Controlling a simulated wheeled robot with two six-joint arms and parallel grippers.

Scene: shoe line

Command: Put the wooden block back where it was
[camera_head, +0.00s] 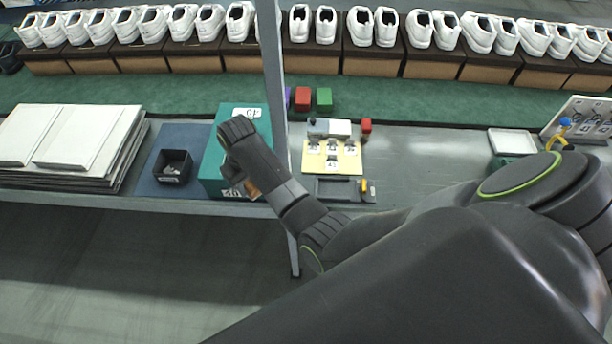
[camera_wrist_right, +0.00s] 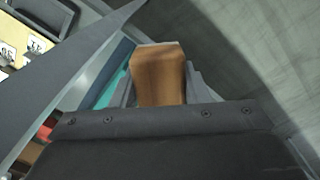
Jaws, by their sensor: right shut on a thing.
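The wooden block (camera_wrist_right: 159,72) is brown and sits between the fingers of my right gripper in the right wrist view. My right gripper (camera_head: 240,182) is shut on it. In the head view a small brown part of the block (camera_head: 253,189) shows beside my arm; the rest is hidden by the gripper and arm. The gripper is at the front of the teal box (camera_head: 212,158), near the table's front edge. I cannot tell whether the block touches the box. My left gripper is not in view.
A grey post (camera_head: 272,75) rises close to the right of my right wrist. A black bin (camera_head: 172,166) stands on a blue mat left of the teal box. A yellow card (camera_head: 331,160) and grey tray (camera_head: 337,190) lie right of the post. White shoes line the back.

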